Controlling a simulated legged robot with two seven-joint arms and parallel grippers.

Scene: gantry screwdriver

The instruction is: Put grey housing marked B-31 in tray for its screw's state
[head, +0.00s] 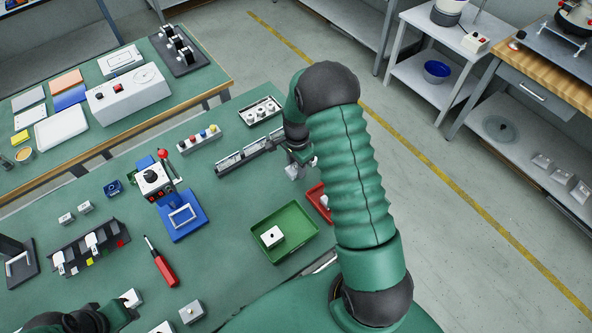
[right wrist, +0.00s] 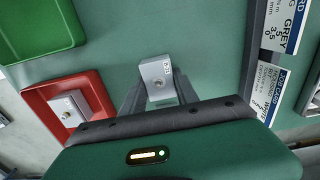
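In the head view the housing (head: 292,172) shows just below my right gripper (head: 299,158). Both fingers appear to touch its sides. A green tray (head: 303,251) holds a white housing (head: 272,236). A red tray (head: 314,190), partly hidden by my right arm, holds a pale housing (right wrist: 70,108). My left gripper (head: 105,318) is at the lower left; its fingers are unclear.
A rack with GREY and WHITE cards (right wrist: 277,85) stands beside my right gripper. A blue fixture (head: 183,217), a red screwdriver (head: 163,266), a button strip (head: 199,138) and loose housings (head: 191,311) occupy the bench. A pale block (head: 132,298) lies beside my left gripper.

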